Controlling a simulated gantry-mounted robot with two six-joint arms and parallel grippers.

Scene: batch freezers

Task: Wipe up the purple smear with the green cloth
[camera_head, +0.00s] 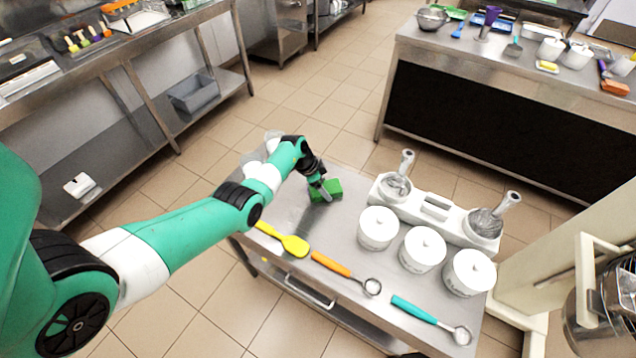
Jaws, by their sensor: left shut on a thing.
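The green cloth (333,187) is a small folded block on the steel work table (290,208), near its far left part. My left gripper (325,191) is shut on the green cloth and reaches down to the table top from the upper left. I see no purple smear on the bare steel; the arm and the cloth hide part of the surface. My right gripper is not in view.
A yellow spatula (283,240), an orange-handled scoop (345,272) and a teal-handled scoop (430,318) lie along the table's front. White lidded tubs (422,249) and a white holder with two metal cups (436,207) stand to the right.

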